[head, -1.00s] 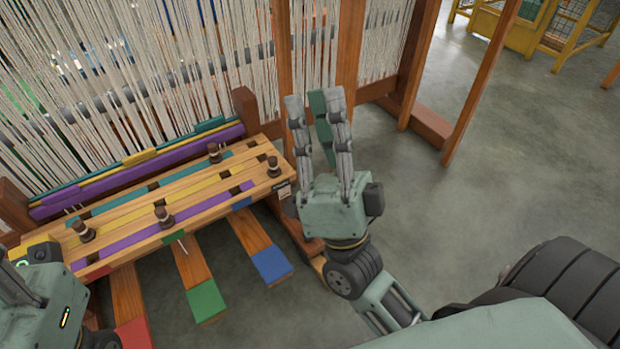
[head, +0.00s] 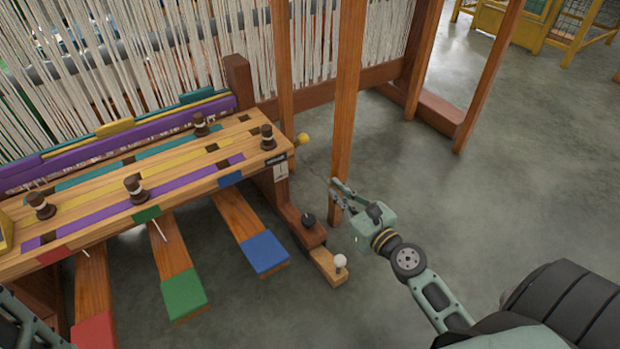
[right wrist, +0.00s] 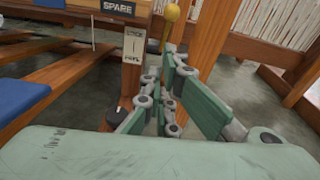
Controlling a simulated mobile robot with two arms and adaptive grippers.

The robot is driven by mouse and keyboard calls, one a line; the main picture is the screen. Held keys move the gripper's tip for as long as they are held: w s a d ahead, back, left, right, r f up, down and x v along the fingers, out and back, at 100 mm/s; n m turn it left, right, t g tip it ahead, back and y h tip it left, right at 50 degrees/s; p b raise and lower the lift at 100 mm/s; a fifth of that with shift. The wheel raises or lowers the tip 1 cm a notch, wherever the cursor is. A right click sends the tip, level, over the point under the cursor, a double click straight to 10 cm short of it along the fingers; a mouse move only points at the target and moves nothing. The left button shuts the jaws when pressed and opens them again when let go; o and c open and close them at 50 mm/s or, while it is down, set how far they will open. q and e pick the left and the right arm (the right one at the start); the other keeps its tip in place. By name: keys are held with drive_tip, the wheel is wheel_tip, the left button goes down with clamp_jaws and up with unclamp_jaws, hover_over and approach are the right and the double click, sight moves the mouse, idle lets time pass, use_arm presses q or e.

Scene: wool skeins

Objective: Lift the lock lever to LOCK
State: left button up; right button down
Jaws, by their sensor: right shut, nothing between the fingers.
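A yellow ball knob (head: 302,139) sticks out at the right end of the loom's wooden bench beam. Beside and below it is a pale label plate (head: 281,171). In the right wrist view the plate (right wrist: 132,45) reads LOCK at its top; the lower word is too small to read surely. The yellow knob (right wrist: 172,12) is at the top there, beyond my fingers. My right gripper (head: 335,191) is shut and empty, low and right of the knob, apart from it. Part of my left arm shows at the lower left corner; its fingers cannot be made out.
A black knob (head: 308,219) and a white knob (head: 341,262) stand on the low wooden foot. A wooden post (head: 346,110) rises just behind my right gripper. Blue (head: 263,252) and green (head: 184,294) treadles lie left.

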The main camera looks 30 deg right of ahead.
drive_tip(key=w+r+p, duration=0.1)
drive_tip(key=w+p, duration=0.2)
drive_tip(key=w, duration=1)
drive_tip(key=shift+a+m, duration=0.4)
drive_tip(key=shift+a, duration=0.05)
